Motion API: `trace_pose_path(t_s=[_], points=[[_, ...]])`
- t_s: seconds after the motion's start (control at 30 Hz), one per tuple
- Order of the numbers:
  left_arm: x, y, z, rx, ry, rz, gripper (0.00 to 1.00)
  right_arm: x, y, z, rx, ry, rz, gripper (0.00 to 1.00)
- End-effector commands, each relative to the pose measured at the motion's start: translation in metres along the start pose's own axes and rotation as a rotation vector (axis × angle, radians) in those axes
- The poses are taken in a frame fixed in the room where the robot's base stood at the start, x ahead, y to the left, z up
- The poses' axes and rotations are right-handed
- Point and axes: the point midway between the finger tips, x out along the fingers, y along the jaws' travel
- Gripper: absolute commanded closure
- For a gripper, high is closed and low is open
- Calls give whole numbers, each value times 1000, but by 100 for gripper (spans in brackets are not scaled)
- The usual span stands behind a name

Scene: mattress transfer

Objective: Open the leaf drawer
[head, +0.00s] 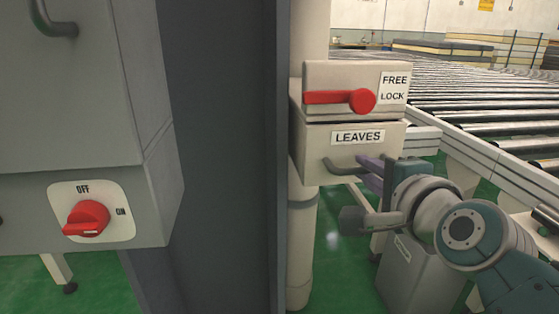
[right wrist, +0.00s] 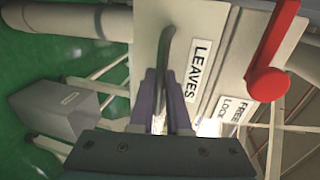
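The leaf drawer (head: 393,138) is a beige box front labelled LEAVES, under a housing with a red lever (head: 340,98). The drawer front looks about flush with the housing. Its grey curved handle (head: 341,168) also shows in the right wrist view (right wrist: 168,45). My right gripper (head: 368,172) is at the handle's right part. In the right wrist view its purple fingers (right wrist: 164,95) lie close on both sides of the handle bar, with little gap between them. The lever lies horizontal, beside a FREE/LOCK label. My left gripper is not in view.
A grey cabinet with a red OFF/ON knob (head: 87,218) and a dark post (head: 225,150) stand at the left. A roller conveyor (head: 480,95) runs behind at the right. A grey box (head: 411,280) stands below my right arm. Green floor (head: 333,240) shows below the drawer.

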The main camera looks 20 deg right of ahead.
Motion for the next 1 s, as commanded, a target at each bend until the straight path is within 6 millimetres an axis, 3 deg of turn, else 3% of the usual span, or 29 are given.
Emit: trace_pose_path(t_s=[0.1,1.0], points=[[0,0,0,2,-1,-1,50,0,0,0,0,0,1,100],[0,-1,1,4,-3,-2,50,0,1,0,0,-1,3,100]])
